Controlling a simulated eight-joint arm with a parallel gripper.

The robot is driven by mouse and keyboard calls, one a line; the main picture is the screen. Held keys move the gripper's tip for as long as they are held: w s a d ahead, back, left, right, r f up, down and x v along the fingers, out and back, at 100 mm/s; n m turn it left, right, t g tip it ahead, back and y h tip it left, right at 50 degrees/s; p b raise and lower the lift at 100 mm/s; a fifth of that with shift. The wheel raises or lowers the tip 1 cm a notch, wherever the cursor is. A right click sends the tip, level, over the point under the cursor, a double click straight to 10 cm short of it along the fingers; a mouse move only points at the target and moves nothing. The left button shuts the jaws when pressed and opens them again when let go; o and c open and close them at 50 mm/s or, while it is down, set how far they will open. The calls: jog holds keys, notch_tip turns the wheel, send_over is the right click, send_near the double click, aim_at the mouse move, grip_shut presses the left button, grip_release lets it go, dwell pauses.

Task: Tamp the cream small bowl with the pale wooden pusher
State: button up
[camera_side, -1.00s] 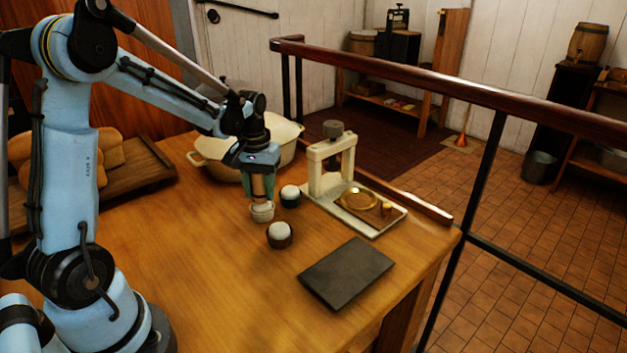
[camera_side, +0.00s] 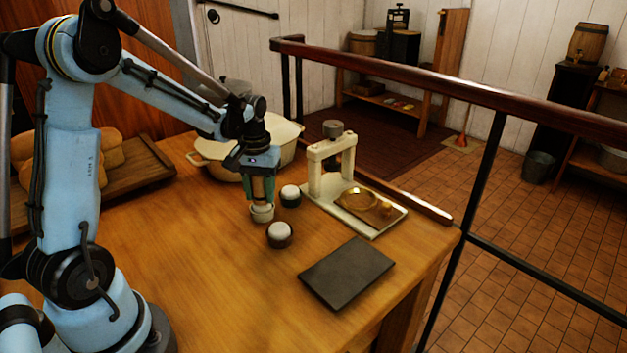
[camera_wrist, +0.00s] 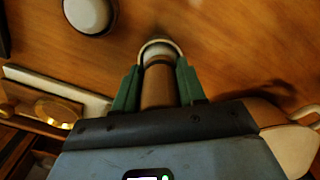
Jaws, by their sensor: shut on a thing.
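My gripper (camera_side: 262,192) is shut on the pale wooden pusher (camera_wrist: 158,85), which points down between the green fingers. The cream small bowl (camera_side: 262,214) stands on the table directly below. The pusher's lower end is at or inside the bowl's mouth; the fingers hide the exact contact in the side view. In the wrist view the bowl's pale rim (camera_wrist: 160,43) curves around the far end of the pusher.
A dark brown bowl with white contents (camera_side: 280,235) stands just in front, and a dark green one (camera_side: 290,196) close to the right. A cream press (camera_side: 335,185) stands farther right. A dark slab (camera_side: 346,272) lies in front. A large cream pot (camera_side: 215,160) stands behind.

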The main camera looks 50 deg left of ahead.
jog(key=shift+f, duration=0.6)
dwell(0.5)
jog(key=shift+r, duration=0.1)
jog(key=shift+r, duration=3.45)
